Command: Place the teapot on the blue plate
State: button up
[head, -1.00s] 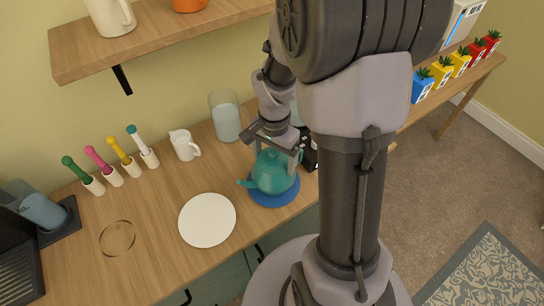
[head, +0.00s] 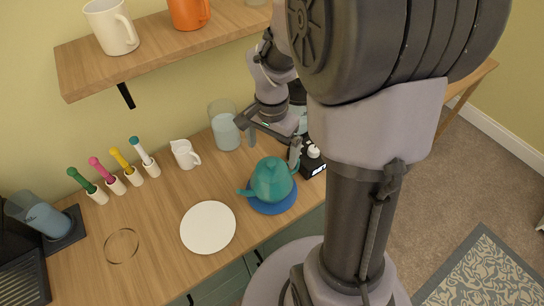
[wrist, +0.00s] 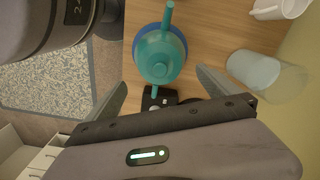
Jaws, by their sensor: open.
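The teal teapot (head: 270,180) stands upright on the blue plate (head: 274,207) near the counter's front edge. In the wrist view the teapot (wrist: 160,56) covers most of the blue plate (wrist: 182,34), whose rim shows around it. My gripper (head: 268,138) is open and empty, behind and above the teapot and apart from it. In the wrist view its two fingers (wrist: 160,88) are spread wide, with the teapot beyond them.
A white plate (head: 208,228) lies left of the teapot. A glass (head: 224,128) and a white creamer (head: 185,154) stand behind. A black device (head: 309,160) sits close right of the teapot. A shelf with mugs (head: 112,26) hangs above.

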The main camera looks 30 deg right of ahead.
jog(key=s+a+r+n+t, duration=0.3)
jog(key=a+r, duration=0.4)
jog(key=r, duration=0.4)
jog(key=s+a+r+n+t+y, duration=0.2)
jog(key=s+a+r+n, duration=0.2)
jog(key=s+a, duration=0.3)
jog(key=shift+s+a+r+n+t+p, duration=0.3)
jog(key=shift+s+a+r+n+t, duration=0.1)
jog(key=shift+s+n, duration=0.35)
jog(key=shift+f, duration=0.1)
